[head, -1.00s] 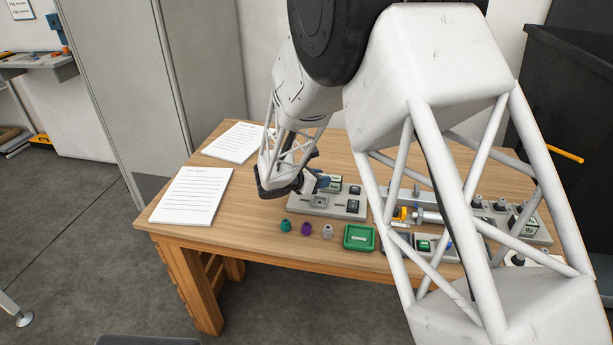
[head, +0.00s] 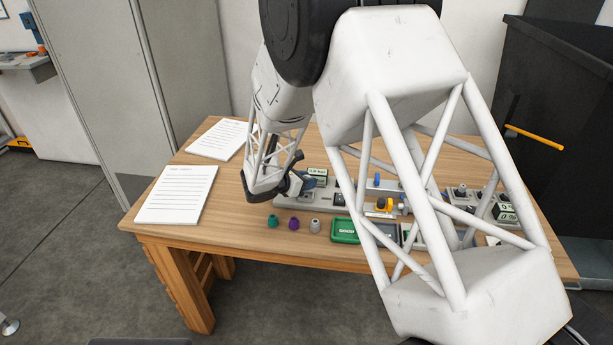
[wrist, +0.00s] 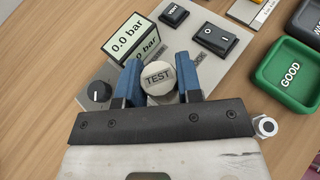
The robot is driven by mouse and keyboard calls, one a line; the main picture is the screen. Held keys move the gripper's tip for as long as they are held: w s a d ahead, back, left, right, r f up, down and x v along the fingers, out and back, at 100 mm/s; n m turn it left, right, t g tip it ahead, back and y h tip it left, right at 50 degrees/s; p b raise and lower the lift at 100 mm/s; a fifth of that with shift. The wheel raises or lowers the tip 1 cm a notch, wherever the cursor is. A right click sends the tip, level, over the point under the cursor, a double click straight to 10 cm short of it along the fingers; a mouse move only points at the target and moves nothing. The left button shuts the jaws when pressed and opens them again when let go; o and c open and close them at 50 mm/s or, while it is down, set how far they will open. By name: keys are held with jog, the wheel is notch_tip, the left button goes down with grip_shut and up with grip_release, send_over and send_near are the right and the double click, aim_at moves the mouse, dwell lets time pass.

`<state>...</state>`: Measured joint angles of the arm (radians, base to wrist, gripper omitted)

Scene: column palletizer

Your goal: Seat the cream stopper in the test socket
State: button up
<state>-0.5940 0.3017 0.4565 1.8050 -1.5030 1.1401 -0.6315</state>
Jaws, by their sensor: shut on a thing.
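My gripper (wrist: 158,85) has its two blue fingers shut on a pale round piece (wrist: 157,72), which I take to be the cream stopper. The word TEST shows at this piece, between the fingers. It is over the grey test panel (wrist: 188,45), in front of the 0.0 bar display. The test socket itself is hidden under or behind the held piece, so I cannot tell whether the piece is in it. In the head view my gripper (head: 306,184) is low at the left part of the panel (head: 288,202), and the held piece is not clear.
The black knob (wrist: 97,92), display (wrist: 137,35), vent button (wrist: 173,14) and rocker switch (wrist: 215,37) are close around the fingers. Teal (head: 273,221), purple (head: 294,223) and grey (head: 315,226) stoppers stand in front, left of the green GOOD tray (head: 345,231). Papers (head: 177,195) lie left.

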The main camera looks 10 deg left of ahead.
jog(key=shift+f, duration=1.2)
jog(key=shift+f, duration=0.5)
dwell(1.1)
jog(key=o, duration=1.3)
jog(key=shift+r, duration=0.25)
jog(key=shift+r, duration=3.25)
